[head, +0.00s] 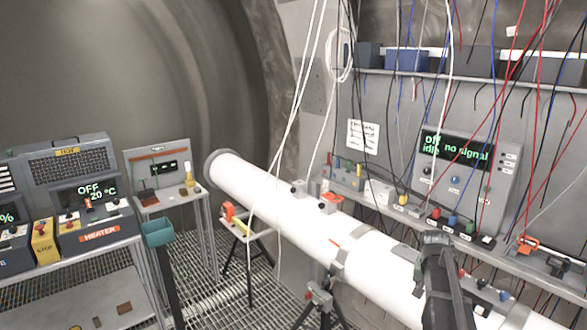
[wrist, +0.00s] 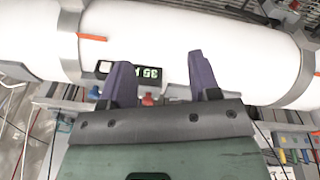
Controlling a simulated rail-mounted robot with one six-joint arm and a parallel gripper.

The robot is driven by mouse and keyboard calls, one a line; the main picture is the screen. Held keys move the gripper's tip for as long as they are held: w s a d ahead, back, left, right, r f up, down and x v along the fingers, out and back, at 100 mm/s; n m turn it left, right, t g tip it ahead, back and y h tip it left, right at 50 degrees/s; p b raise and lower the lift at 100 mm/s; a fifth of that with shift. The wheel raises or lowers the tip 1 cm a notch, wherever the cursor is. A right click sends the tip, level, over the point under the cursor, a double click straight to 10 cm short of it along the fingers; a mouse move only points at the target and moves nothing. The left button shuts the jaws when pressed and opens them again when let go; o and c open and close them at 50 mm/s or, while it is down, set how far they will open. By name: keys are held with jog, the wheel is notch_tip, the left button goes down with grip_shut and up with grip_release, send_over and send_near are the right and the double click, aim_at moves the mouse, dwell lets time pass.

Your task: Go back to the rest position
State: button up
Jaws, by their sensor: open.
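My gripper (wrist: 161,72) shows in the wrist view with its two purple fingers spread apart and nothing between them. The white pipe (wrist: 190,38) runs across behind the fingertips, and I cannot tell whether they touch it. A small lit digit display (wrist: 150,73) shows between the fingers, partly hidden by the left one. In the head view my dark arm stands at the lower right in front of the white pipe (head: 270,197), and I cannot make out its fingers there.
A control panel (head: 466,165) reading "Off idle no signal" stands behind the pipe. Many cables (head: 447,60) hang in front of it. A heater unit (head: 90,210) reading "OFF 20 °C" stands at left. A tripod (head: 320,298) stands under the pipe. Grating floor shows between bench and pipe.

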jog(key=s+a+f+n+b, duration=0.2)
jog(key=s+a+f+b, duration=0.3)
jog(key=a, duration=0.4)
jog(key=s+a+f+n+y+b, duration=0.1)
jog(key=s+a+f+n+b, duration=0.2)
jog(key=a, duration=0.6)
jog(key=s+a+f+n+y+b, duration=0.1)
jog(key=s+a+f+n+b, duration=0.1)
jog(key=s+a+f+b, duration=0.5)
notch_tip(320, 180, down, 4)
jog(key=shift+s+a+r+g, duration=0.25)
jog(key=shift+s+a+g, duration=0.05)
jog(key=shift+s+a, duration=0.85)
